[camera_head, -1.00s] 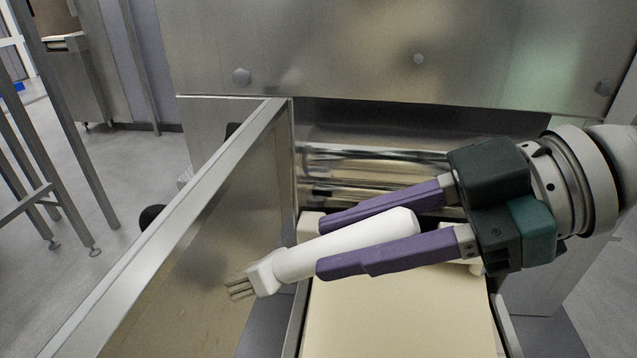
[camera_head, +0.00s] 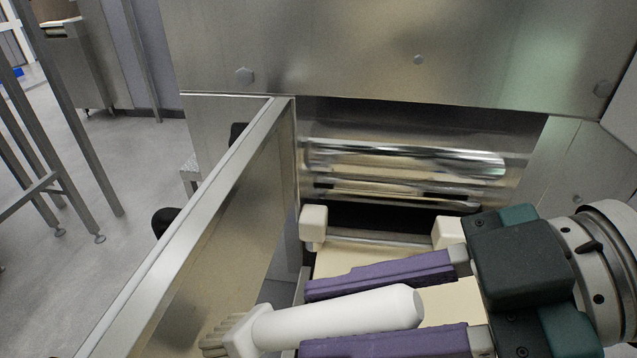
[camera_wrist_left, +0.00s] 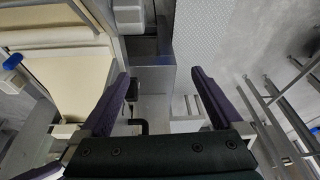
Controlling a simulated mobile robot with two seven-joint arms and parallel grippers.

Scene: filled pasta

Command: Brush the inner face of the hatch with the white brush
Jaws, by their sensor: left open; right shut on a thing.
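The hatch (camera_head: 215,225) is a metal-framed panel standing open at the left of the machine, its inner face turned to the right. My right gripper (camera_head: 345,317) is shut on the white brush (camera_head: 335,318), with its purple fingers on either side of the handle. The brush lies nearly level, its bristles (camera_head: 217,338) pointing left at the lower part of the inner face. I cannot tell whether the bristles touch the face. My left gripper (camera_wrist_left: 158,80) is open and empty in the left wrist view, with purple fingers wide apart.
Shiny rollers (camera_head: 400,160) lie in the machine opening behind the brush. A cream belt (camera_head: 345,262) with cream end blocks (camera_head: 314,222) runs below them. A steel panel (camera_head: 400,50) spans above. Metal legs (camera_head: 80,150) stand on the grey floor at the left.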

